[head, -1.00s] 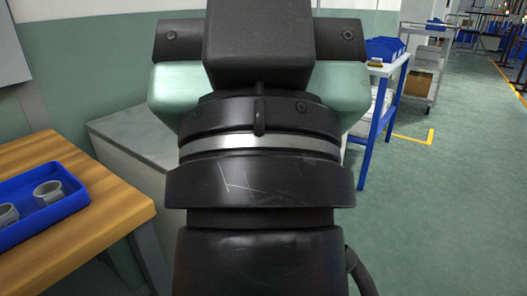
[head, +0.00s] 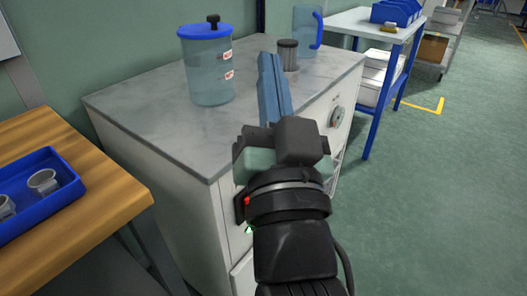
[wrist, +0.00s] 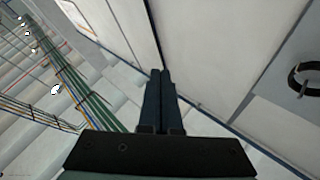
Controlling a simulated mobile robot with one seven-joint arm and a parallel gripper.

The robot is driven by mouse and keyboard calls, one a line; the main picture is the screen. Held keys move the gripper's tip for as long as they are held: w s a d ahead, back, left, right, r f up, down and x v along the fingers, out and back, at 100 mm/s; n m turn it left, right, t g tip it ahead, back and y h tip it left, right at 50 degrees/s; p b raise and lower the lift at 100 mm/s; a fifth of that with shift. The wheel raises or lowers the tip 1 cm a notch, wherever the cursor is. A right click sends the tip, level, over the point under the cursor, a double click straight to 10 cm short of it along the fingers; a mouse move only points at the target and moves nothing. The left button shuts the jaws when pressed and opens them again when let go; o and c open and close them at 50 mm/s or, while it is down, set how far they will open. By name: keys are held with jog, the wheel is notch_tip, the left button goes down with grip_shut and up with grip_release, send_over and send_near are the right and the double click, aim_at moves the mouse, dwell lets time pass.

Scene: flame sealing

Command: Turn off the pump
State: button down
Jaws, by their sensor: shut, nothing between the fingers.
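My gripper (head: 268,62) is shut and empty. In the head view its blue-grey fingers point up and away, in front of the cabinet's grey top (head: 145,110). The wrist view shows the closed fingertips (wrist: 161,72) together, near pale panels and a dark seam. No thing is clearly recognisable as a pump. A round dial (head: 337,117) is on the cabinet's white front, right of my gripper. A small red spot (head: 246,201) and a green mark (head: 249,229) show beside my wrist; I cannot tell what they are. My arm hides much of the cabinet front.
A wooden table (head: 105,205) with a blue tray (head: 62,205) is at left. The floor at right is clear.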

jog(key=s+d+f+m+g+p, duration=0.1)
jog(key=f+m, duration=0.4)
jog(key=f, duration=0.9)
jog(key=s+d+f+m+g+p, duration=0.2)
jog(key=s+f+m+g+p, duration=0.2)
jog(key=f, duration=1.1)
jog(key=s+m+g, duration=0.1)
jog(key=m+g, duration=0.1)
jog(key=shift+s+d+f+m, duration=0.2)
jog(key=shift+s+m, duration=0.1)
jog(key=shift+s, duration=0.05)
jog(key=shift+w, duration=0.1)
jog(key=a+x, duration=0.2)
jog(key=x, duration=1)
jog(key=shift+a+f, duration=0.4)
jog(key=shift+w, duration=0.1)
